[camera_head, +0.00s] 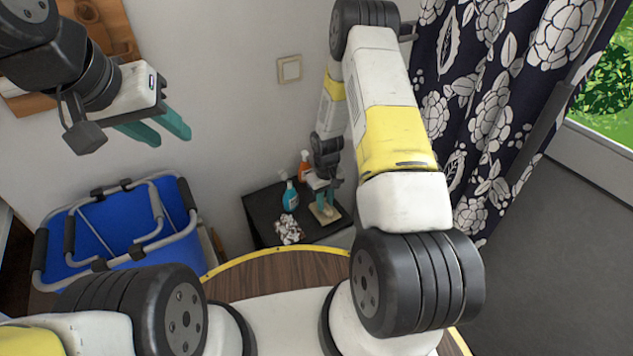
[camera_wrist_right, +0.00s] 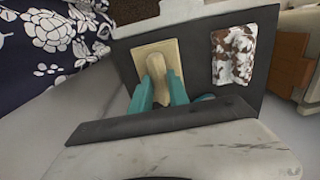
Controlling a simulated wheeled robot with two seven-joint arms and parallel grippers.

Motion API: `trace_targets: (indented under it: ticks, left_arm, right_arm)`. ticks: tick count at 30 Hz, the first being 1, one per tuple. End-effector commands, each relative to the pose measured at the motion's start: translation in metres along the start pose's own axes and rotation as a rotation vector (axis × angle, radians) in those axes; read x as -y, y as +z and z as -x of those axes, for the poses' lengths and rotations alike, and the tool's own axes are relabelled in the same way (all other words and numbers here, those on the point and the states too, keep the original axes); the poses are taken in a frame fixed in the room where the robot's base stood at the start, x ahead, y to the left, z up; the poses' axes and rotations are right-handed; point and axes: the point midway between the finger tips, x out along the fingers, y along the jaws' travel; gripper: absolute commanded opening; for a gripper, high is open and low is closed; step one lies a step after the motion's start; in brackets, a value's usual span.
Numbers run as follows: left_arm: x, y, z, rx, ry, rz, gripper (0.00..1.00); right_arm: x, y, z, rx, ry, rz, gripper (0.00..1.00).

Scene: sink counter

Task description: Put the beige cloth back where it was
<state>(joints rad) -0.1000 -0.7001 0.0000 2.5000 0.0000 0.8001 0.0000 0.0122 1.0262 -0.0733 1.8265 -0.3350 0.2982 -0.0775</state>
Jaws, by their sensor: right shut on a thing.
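The beige cloth (camera_head: 325,215) is on the dark stand's top at its right side. In the right wrist view the beige cloth (camera_wrist_right: 171,52) is a flat rectangle with a raised ridge in its middle. My right gripper (camera_head: 324,196) points down over it. In the wrist view its teal fingertips (camera_wrist_right: 160,88) are shut on the ridge; the cloth still looks spread on the surface, and I cannot tell whether it is lifted. My left gripper (camera_head: 157,130) hangs at the upper left, its teal fingers apart and empty, far from the cloth.
The dark stand (camera_head: 262,213) also bears a blue bottle (camera_head: 290,196), an orange bottle (camera_head: 304,167) and a brown-and-white crumpled item (camera_head: 289,230), beside the cloth in the wrist view (camera_wrist_right: 233,55). A blue crate (camera_head: 120,222) stands left. A patterned curtain (camera_head: 480,110) hangs right.

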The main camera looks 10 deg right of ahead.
Motion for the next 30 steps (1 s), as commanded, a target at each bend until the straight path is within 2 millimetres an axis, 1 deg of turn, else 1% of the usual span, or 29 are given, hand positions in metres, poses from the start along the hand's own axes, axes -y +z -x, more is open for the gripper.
trace_targets:
  ticks: [1, 4, 12, 13, 14, 15, 16, 26, 29, 30]
  left_arm:
    - [0.0, 0.0, 0.0, 0.0, 0.0, 0.0, 0.36]
    - [0.0, 0.0, 0.0, 0.0, 0.0, 0.0, 0.36]
    - [0.0, 0.0, 0.0, 0.0, 0.0, 0.0, 0.36]
    - [0.0, 0.0, 0.0, 0.0, 0.0, 0.0, 0.36]
    - [0.0, 0.0, 0.0, 0.0, 0.0, 0.0, 0.36]
    - [0.0, 0.0, 0.0, 0.0, 0.0, 0.0, 0.36]
    - [0.0, 0.0, 0.0, 0.0, 0.0, 0.0, 0.36]
    - [0.0, 0.0, 0.0, 0.0, 0.0, 0.0, 0.36]
    - [0.0, 0.0, 0.0, 0.0, 0.0, 0.0, 0.36]
    - [0.0, 0.0, 0.0, 0.0, 0.0, 0.0, 0.36]
  right_arm:
    - [0.001, 0.001, -0.01, 0.003, -0.001, 0.001, 0.0]
    - [0.0, 0.0, -0.021, 0.001, 0.0, 0.001, 0.0]
    - [0.0, 0.0, -0.021, -0.001, 0.001, 0.0, 0.0]
    - [0.0, 0.0, -0.022, -0.001, 0.001, 0.0, 0.25]
    - [0.0, 0.0, -0.021, -0.001, 0.001, 0.0, 0.31]
    - [0.0, 0.0, -0.021, -0.001, 0.001, 0.0, 0.39]
    - [0.0, 0.0, -0.021, -0.001, 0.001, 0.0, 0.43]
    - [0.0, 0.0, -0.02, -0.002, 0.001, 0.0, 0.43]
    - [0.0, -0.001, -0.012, -0.003, 0.001, 0.0, 0.43]
    - [0.0, -0.001, -0.006, -0.004, 0.001, 0.0, 0.43]
